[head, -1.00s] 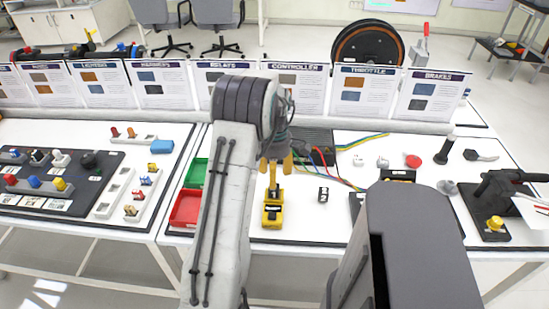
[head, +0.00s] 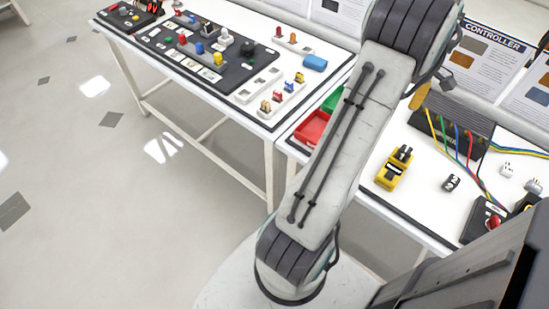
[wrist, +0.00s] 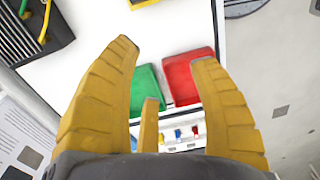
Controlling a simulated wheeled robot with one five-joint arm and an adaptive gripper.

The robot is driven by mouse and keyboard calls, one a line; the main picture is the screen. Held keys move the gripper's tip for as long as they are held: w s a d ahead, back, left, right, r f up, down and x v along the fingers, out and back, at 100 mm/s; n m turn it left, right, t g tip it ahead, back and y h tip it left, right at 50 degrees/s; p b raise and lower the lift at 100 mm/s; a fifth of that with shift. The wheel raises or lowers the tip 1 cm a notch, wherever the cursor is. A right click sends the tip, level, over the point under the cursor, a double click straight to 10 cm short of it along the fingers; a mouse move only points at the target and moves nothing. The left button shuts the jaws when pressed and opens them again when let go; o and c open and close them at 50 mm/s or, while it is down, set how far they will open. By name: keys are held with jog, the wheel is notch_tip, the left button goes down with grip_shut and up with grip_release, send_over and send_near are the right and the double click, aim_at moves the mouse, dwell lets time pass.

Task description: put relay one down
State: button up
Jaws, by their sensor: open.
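My gripper (head: 420,97) is mostly hidden behind my arm in the head view, with a yellow finger showing above the right-hand table. In the wrist view my gripper (wrist: 165,58) is open, its yellow fingers spread with nothing between them. Beyond the fingers lie a green tray (wrist: 146,90) and a red tray (wrist: 188,74). A small black block with white markings (head: 452,182) stands on the white tabletop, apart from my gripper. I cannot read its marking well enough to tell whether it is relay one.
A yellow device (head: 394,170) lies left of the block. A black controller box (head: 446,130) with coloured wires stands behind. The red tray (head: 312,128) is partly hidden by my arm. The left table holds a dark board (head: 160,45) and a white rack (head: 282,98). Bare tabletop surrounds the block.

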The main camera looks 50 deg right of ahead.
jog(key=w+a+r+h, duration=0.1)
jog(key=w+a+r, duration=0.2)
jog(key=w+a, duration=0.65)
jog(key=w+a+r, duration=0.3)
jog(key=w+a, duration=0.6)
jog(key=a, duration=0.2)
jog(key=s+a+f+t, duration=0.1)
jog(key=s+a, duration=0.1)
jog(key=a, duration=1)
jog(key=s+a+t, duration=0.2)
jog(key=s+a, duration=0.1)
jog(key=a, duration=0.8)
jog(key=shift+s+a+f+m+y, duration=0.3)
jog(key=shift+a+f, duration=0.05)
jog(key=shift+a, duration=0.05)
